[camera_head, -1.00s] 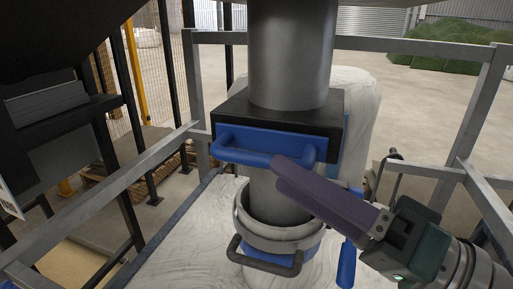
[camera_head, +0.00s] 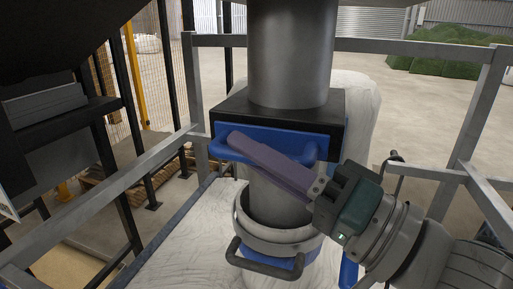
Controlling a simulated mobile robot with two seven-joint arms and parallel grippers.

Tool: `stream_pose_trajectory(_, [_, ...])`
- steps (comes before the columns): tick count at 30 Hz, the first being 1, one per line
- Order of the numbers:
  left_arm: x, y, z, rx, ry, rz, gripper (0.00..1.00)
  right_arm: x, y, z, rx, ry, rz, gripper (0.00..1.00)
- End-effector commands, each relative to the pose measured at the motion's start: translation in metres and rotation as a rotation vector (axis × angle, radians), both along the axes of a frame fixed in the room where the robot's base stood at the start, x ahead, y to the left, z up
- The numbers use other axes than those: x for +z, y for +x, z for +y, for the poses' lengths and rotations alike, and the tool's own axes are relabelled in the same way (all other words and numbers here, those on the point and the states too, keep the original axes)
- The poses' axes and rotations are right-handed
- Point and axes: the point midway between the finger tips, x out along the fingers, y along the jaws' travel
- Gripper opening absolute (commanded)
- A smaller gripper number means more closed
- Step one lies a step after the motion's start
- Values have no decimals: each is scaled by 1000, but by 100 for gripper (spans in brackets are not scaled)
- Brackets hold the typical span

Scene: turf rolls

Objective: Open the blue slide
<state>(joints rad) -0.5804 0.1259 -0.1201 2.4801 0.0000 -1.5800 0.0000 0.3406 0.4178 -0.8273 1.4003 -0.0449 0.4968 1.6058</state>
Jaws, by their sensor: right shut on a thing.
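The blue slide (camera_head: 290,135) is a blue plate with a blue bar handle (camera_head: 219,148) along its front. It sits in a black housing (camera_head: 325,106) under a wide grey pipe (camera_head: 291,52). My right gripper (camera_head: 238,143) reaches in from the lower right, its long purple fingers lying across the front of the handle. It is shut on the handle, and the fingers hide the handle's middle. My left gripper is not in view.
Below the slide, a grey ring clamp (camera_head: 284,235) with a dark handle (camera_head: 264,264) surrounds a narrower pipe. A large white bag (camera_head: 185,246) lies beneath. Grey frame rails (camera_head: 112,195) enclose both sides. Open floor lies beyond the frame.

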Motion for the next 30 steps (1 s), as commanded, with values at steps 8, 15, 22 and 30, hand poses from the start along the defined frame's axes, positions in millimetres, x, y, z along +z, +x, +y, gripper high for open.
stream_pose_trajectory(8, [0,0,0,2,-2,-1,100,0,0,0,0,0,0,0])
stream_pose_trajectory(15, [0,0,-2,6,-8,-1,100,0,0,0,0,0,0,0])
stream_pose_trajectory(22, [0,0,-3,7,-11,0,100,0,0,0,0,0,0,0])
stream_pose_trajectory(30, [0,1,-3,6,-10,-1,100,0,0,0,0,0,0,0])
